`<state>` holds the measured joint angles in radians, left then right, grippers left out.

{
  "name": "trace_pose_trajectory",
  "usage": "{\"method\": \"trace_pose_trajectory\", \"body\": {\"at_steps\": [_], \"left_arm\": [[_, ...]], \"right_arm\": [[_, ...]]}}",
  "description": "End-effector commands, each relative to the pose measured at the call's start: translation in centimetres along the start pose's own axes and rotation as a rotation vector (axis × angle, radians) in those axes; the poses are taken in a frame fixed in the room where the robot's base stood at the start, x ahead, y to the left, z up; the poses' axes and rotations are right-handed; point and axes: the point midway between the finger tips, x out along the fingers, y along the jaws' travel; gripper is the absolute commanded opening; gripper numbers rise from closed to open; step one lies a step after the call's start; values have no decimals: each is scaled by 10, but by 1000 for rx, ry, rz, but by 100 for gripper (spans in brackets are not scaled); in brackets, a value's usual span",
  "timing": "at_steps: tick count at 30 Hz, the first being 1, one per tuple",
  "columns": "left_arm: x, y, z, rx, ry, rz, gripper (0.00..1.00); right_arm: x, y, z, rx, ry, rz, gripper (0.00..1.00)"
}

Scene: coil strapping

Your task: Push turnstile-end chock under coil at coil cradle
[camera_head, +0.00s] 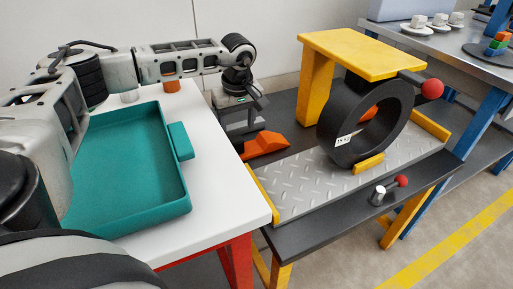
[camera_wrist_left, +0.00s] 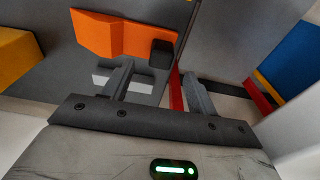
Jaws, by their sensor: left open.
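The black coil (camera_head: 345,148) stands upright on its rim on the cradle's diamond plate (camera_head: 305,186), with a small white label on its face. An orange wedge chock (camera_head: 264,145) lies to the left of the coil, apart from it, near the plate's far left end. More orange shows through the coil's hole; I cannot tell what it is. My left gripper (camera_head: 242,124) points down beside the orange chock. In the left wrist view the chock (camera_wrist_left: 118,36) with a dark block (camera_wrist_left: 160,54) lies beyond my open, empty fingers (camera_wrist_left: 158,72). My right gripper is not in view.
A yellow frame (camera_head: 365,55) arches over the coil, with a red-knobbed lever (camera_head: 432,89) beside it. A second red knob (camera_head: 401,181) sits at the cradle's front. A white table (camera_head: 215,190) with a teal tray (camera_head: 150,222) stands left. Cups stand on the back bench.

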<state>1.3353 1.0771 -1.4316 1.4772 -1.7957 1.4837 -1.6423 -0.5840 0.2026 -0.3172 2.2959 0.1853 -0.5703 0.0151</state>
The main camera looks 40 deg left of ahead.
Motion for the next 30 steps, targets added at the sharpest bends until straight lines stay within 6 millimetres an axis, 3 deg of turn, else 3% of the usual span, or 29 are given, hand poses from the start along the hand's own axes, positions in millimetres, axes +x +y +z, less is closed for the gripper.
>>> {"method": "trace_pose_trajectory", "body": {"at_steps": [7,12,21,23,27,28,30], "left_arm": [[30,-2,-1,-1,0,-1,58],[50,-3,-1,-1,0,0,58],[54,-3,-2,0,0,1,58],[54,-3,-2,0,0,1,44],[54,-3,-2,0,0,1,5],[54,-3,-2,0,0,1,0],[53,-2,-2,-1,0,3,0]], "right_arm": [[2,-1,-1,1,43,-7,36],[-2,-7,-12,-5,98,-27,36],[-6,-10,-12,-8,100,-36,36],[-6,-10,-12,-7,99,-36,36],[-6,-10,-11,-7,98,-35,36],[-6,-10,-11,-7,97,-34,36],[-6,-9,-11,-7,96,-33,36]]}}
